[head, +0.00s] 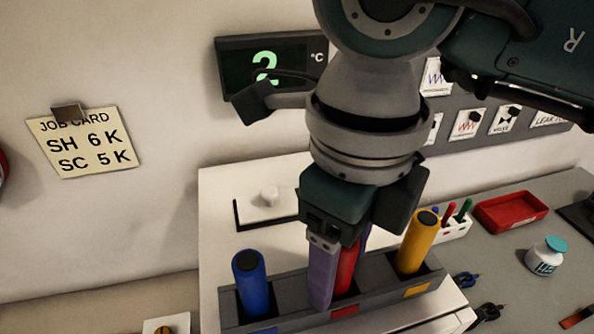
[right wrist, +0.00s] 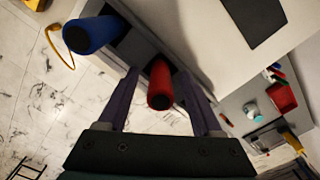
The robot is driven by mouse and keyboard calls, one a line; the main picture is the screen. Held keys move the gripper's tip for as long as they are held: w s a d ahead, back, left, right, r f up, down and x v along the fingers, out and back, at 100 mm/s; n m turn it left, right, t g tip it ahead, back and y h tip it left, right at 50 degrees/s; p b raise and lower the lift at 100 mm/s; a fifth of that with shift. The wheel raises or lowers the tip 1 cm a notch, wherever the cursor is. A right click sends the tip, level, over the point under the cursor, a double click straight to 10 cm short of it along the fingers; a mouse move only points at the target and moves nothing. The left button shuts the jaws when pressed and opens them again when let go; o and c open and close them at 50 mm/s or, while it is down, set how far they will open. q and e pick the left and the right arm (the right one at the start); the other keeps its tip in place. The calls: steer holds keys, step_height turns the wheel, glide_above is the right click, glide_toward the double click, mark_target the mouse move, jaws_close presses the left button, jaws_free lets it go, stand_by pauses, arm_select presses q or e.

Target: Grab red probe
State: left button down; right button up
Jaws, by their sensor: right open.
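The red probe (head: 346,270) stands in the middle slot of a grey holder (head: 384,298), partly hidden behind one finger of my right gripper (head: 340,272). In the right wrist view, the red probe (right wrist: 160,88) stands between the two fingers of the open right gripper (right wrist: 158,82), with a gap on each side. The gripper points down over the holder. My left gripper is not in view.
A blue probe (head: 252,284) stands left of the red one and a yellow probe (head: 416,242) stands right of it. A red tray (head: 511,211) and a white jar (head: 545,256) stand on the grey bench. A display (head: 262,72) reading 2 °C hangs behind the arm.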

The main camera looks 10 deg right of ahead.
jaws_close()
stand_by(0.5)
